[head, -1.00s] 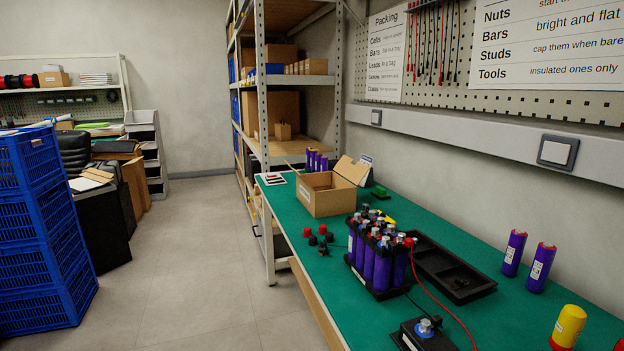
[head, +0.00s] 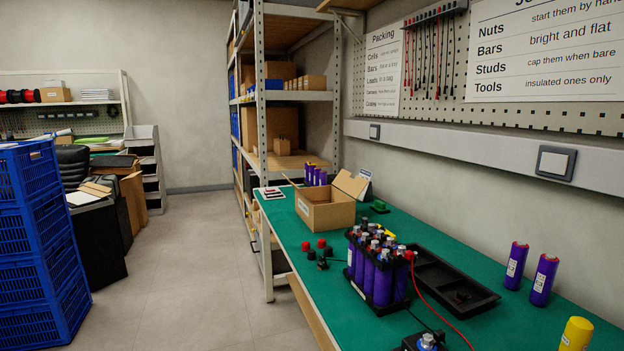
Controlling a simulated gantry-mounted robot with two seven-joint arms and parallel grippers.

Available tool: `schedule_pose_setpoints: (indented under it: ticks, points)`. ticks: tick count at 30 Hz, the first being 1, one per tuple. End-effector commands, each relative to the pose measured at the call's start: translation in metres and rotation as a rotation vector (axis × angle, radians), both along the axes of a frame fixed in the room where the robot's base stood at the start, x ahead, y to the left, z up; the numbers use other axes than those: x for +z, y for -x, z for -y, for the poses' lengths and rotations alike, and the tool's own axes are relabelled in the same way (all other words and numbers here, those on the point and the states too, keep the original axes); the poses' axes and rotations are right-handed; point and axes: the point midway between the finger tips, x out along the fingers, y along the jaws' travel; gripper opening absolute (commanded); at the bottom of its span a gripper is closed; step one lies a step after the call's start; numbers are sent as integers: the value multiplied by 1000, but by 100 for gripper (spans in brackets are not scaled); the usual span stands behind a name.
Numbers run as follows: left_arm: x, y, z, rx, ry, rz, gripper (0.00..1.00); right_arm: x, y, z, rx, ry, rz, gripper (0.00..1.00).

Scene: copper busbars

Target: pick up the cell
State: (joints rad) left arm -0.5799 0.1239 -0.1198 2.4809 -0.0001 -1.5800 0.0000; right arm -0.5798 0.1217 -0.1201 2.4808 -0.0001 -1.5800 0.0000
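Purple cells stand in several places on the green bench (head: 460,296). Two loose cells, a left one (head: 516,265) and a right one (head: 543,280), stand upright near the wall at the right. Several more cells (head: 383,284) stand packed in a black holder (head: 357,285) at the middle of the bench. Another group of cells (head: 316,176) stands at the far end, behind the cardboard box. Which cell the task means cannot be told. Neither of my grippers is in view.
An open cardboard box (head: 328,213) stands beyond the holder. A black tray (head: 474,304) lies right of the holder, and a red lead (head: 421,292) runs past it. A yellow cylinder (head: 576,335) stands at the lower right. Red and black caps (head: 322,243) lie left of the holder. Blue crates (head: 40,245) stand on the floor at left.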

Motion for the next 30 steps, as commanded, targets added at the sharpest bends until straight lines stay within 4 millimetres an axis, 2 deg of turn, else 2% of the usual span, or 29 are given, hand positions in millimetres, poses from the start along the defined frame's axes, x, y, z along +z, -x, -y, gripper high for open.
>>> schedule_pose_setpoints:
  ticks: [7, 8, 21, 30]
  points:
    - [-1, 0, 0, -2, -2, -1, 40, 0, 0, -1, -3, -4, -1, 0]
    - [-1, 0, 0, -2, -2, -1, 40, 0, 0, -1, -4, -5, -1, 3]
    - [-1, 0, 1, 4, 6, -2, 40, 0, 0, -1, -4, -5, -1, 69]
    - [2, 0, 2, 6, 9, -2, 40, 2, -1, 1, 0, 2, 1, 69]
